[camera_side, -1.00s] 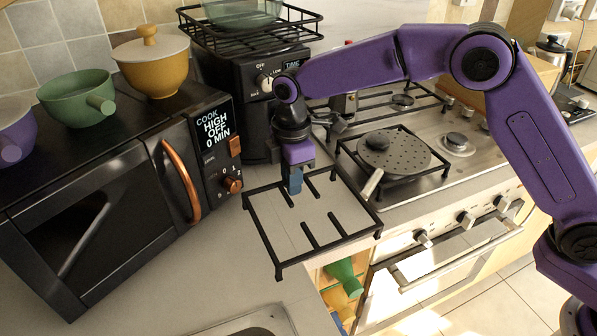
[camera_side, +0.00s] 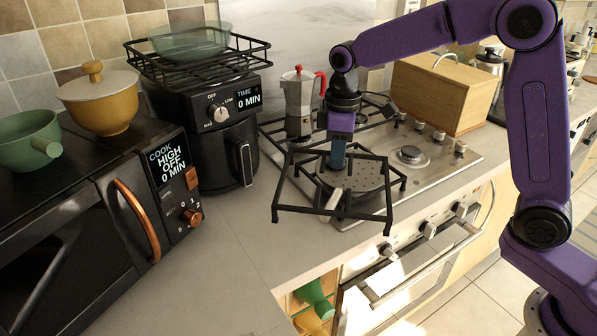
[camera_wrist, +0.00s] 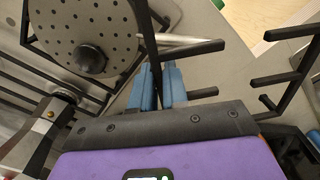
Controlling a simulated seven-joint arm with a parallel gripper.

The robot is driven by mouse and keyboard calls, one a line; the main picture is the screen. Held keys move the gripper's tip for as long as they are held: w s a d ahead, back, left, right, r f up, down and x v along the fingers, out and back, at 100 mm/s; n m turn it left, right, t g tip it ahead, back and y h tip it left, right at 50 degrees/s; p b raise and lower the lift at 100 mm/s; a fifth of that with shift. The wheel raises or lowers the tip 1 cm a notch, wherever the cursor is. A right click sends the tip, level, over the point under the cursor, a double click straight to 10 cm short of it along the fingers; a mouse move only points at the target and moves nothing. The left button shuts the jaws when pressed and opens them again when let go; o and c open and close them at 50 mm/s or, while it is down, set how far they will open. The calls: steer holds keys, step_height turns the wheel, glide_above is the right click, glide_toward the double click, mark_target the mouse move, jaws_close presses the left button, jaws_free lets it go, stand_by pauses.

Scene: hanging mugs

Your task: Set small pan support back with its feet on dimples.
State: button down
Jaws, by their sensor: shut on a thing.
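The small pan support (camera_side: 300,210) is a black square frame with prongs pointing inward. My gripper (camera_side: 337,165) is shut on one of its bars and holds it above the left part of the steel hob (camera_side: 440,165). In the wrist view my blue fingers (camera_wrist: 160,88) close on a black bar (camera_wrist: 149,35), and the plate (camera_wrist: 85,35) shows at upper left. I cannot make out the dimples or how high the feet are.
A moka pot (camera_side: 298,100) stands behind the support. An air fryer (camera_side: 215,130) with a rack on top is to the left. A bare burner (camera_side: 410,154) and a wooden box (camera_side: 440,93) are to the right. Counter at front left is clear.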

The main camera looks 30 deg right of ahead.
steer(key=s+d+r+m, duration=0.1)
steer(key=s+d+m, duration=0.15)
steer(key=d, duration=0.45)
steer(key=s+d+m, duration=0.2)
steer(key=d+m, duration=0.2)
steer(key=d, duration=0.3)
steer(key=w+d+f+m, duration=0.2)
steer(key=w+d, duration=0.8)
steer(key=d, duration=0.4)
steer(key=w+d+f+m, duration=0.1)
steer(key=w+d+f, duration=0.1)
steer(key=d, duration=1.3)
steer(key=shift+f+y, duration=0.3)
steer(key=shift+f, duration=0.35)
steer(key=shift+s, duration=0.1)
steer(key=shift+f, duration=4)
steer(key=shift+f, duration=0.3)
steer(key=c, duration=0.7)
jaws_free()
steer(key=shift+c, duration=0.2)
